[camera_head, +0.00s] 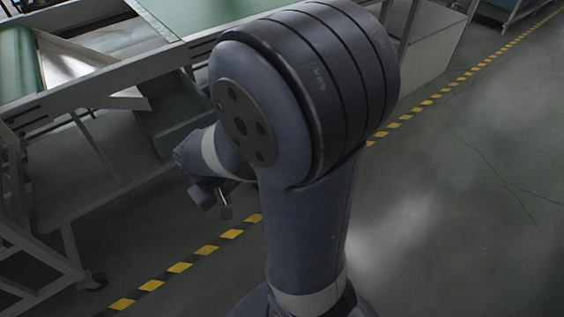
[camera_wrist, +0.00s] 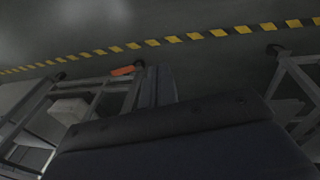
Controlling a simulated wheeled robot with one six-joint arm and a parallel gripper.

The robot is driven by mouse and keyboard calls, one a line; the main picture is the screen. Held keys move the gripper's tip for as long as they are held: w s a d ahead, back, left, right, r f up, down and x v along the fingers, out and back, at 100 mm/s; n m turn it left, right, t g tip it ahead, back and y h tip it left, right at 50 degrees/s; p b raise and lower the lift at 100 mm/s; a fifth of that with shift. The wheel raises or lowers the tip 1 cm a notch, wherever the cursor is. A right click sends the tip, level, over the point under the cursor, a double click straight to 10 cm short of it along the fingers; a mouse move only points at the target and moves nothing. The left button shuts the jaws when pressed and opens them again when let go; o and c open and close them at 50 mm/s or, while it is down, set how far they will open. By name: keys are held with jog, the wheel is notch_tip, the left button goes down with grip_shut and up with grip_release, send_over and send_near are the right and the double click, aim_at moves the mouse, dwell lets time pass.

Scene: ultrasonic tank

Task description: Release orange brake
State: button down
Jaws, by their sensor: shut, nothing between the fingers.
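The orange brake (camera_wrist: 122,71) is a small bright orange piece low on a grey metal frame, near the floor. It shows in the wrist view, just left of my fingertips. My gripper (camera_wrist: 158,70) is dark, with its two fingers side by side, shut and empty. The fingertips look close to the brake in the picture, but I cannot tell whether they touch it. In the head view my gripper (camera_head: 224,207) hangs left of my arm, beside the bench frame. I do not see the orange brake in that view.
A grey bench (camera_head: 100,188) with green tops stands at the left in the head view. A caster (camera_head: 96,282) is at its lower left. Yellow-black floor tape (camera_head: 180,268) runs along it. Another frame leg (camera_wrist: 277,75) stands right of my fingers. Floor at the right is open.

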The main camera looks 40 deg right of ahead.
jog(key=w+a+f+n+b, duration=0.1)
jog(key=w+f+b, duration=0.3)
jog(key=f, duration=0.9)
jog(key=w+a+f+n+b, duration=0.1)
jog(key=w+f+b, duration=0.3)
jog(key=f, duration=1)
jog(key=w+a+f+h+b, duration=0.1)
jog(key=w+f+b, duration=0.3)
jog(key=f+b, duration=0.4)
notch_tip(320, 180, down, 6)
jog(key=shift+w+a+r+n, duration=0.2)
jog(key=shift+a+n, duration=0.2)
jog(key=shift+a, duration=0.25)
